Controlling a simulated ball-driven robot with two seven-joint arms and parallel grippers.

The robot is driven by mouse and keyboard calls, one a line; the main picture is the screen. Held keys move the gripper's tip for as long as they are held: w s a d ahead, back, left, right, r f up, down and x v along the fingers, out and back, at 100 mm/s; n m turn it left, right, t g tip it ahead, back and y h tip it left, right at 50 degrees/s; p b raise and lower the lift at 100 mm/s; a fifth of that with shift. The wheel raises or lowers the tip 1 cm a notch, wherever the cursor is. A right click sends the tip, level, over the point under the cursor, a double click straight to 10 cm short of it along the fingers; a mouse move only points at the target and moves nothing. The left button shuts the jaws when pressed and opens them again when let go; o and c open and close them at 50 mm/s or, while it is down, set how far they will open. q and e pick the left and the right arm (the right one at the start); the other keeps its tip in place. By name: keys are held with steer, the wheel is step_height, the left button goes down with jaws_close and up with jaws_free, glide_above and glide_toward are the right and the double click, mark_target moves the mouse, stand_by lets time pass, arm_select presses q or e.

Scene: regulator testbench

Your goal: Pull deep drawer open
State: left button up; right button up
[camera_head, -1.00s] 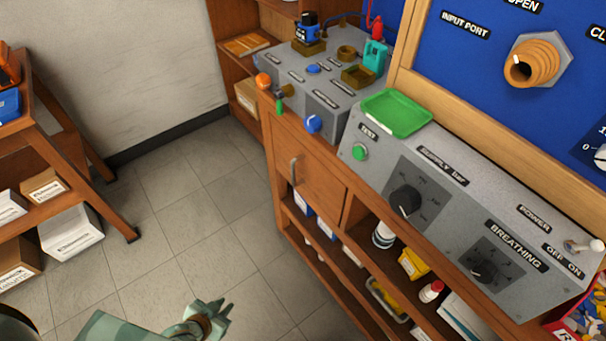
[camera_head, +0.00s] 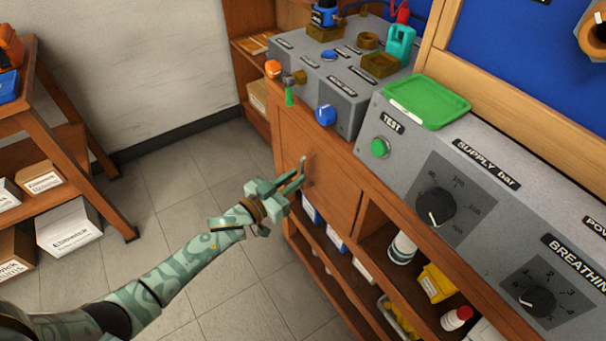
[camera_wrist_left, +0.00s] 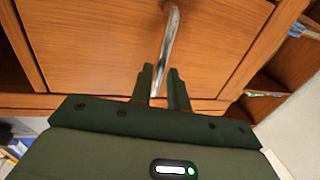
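The deep drawer (camera_head: 322,186) is a brown wooden front in the bench, below the grey panels. It looks closed. Its upright metal handle (camera_head: 303,166) is partly hidden by my left gripper in the head view. The handle (camera_wrist_left: 170,50) also shows in the left wrist view, running down toward the gap between the fingers. My left gripper (camera_head: 296,182) is at the drawer front, at the lower part of the handle. In the left wrist view its fingers (camera_wrist_left: 161,80) are apart, one on each side of the handle's lower end. Contact cannot be told. My right gripper is not in view.
Open shelves with bottles and a yellow bin (camera_head: 437,284) lie right of the drawer. A green tray (camera_head: 428,102) and a control panel (camera_head: 470,200) are above. A wooden rack (camera_head: 50,128) stands at left. The tiled floor (camera_head: 165,190) between is clear.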

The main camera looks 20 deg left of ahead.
mark_target(301, 186)
arm_select(q)
steer(key=x, duration=0.3)
steer(key=shift+w+b, duration=0.2)
steer(key=shift+b, duration=0.15)
jaws_close()
steer(key=shift+s, duration=0.1)
